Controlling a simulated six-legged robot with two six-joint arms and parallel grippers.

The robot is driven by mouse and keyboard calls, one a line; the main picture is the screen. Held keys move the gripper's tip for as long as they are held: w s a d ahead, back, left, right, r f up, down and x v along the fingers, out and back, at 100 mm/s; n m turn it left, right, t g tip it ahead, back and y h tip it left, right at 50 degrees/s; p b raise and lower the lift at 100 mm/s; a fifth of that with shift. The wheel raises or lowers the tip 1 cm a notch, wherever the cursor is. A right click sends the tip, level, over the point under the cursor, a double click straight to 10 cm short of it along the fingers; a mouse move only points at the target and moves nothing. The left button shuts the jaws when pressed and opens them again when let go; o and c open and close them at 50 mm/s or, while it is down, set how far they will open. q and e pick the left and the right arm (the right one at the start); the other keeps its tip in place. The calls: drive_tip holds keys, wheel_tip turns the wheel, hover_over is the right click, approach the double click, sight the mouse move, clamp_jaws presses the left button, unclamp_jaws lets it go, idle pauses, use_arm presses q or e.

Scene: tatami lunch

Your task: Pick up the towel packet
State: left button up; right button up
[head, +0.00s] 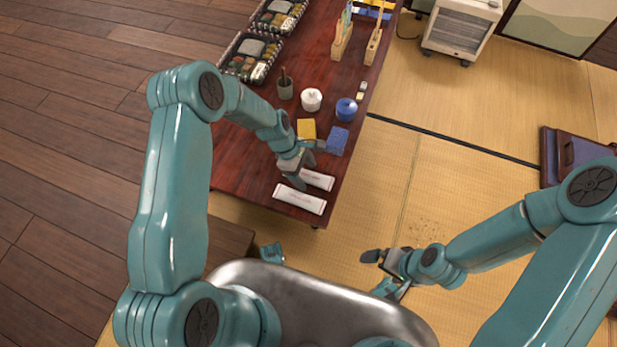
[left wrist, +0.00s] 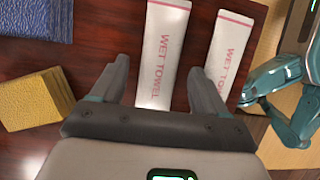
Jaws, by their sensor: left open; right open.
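Two white towel packets with pink ends lie side by side at the table's near end. The farther packet (head: 320,181) is partly hidden by my left gripper in the head view. The nearer packet (head: 299,198) lies closer to the table's edge. My left gripper (head: 308,166) is open above the farther packet. In the left wrist view, this packet (left wrist: 165,45), marked WET TOWEL, shows between the open fingers (left wrist: 158,80), and the other packet (left wrist: 231,50) lies right of them. I cannot tell the fingers' height. My right gripper (head: 385,272) is open and empty, off the table.
A yellow block (head: 306,127) and a blue block (head: 338,141) lie just beyond the packets. A blue pot (head: 346,109), a white pot (head: 311,99) and a dark cup (head: 285,89) stand farther back on the red-brown table (head: 240,170).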

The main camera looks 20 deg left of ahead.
use_arm(q)
drive_tip(key=shift+f, duration=0.1)
drive_tip(key=c, duration=1.1)
drive_tip(key=shift+d, duration=0.1)
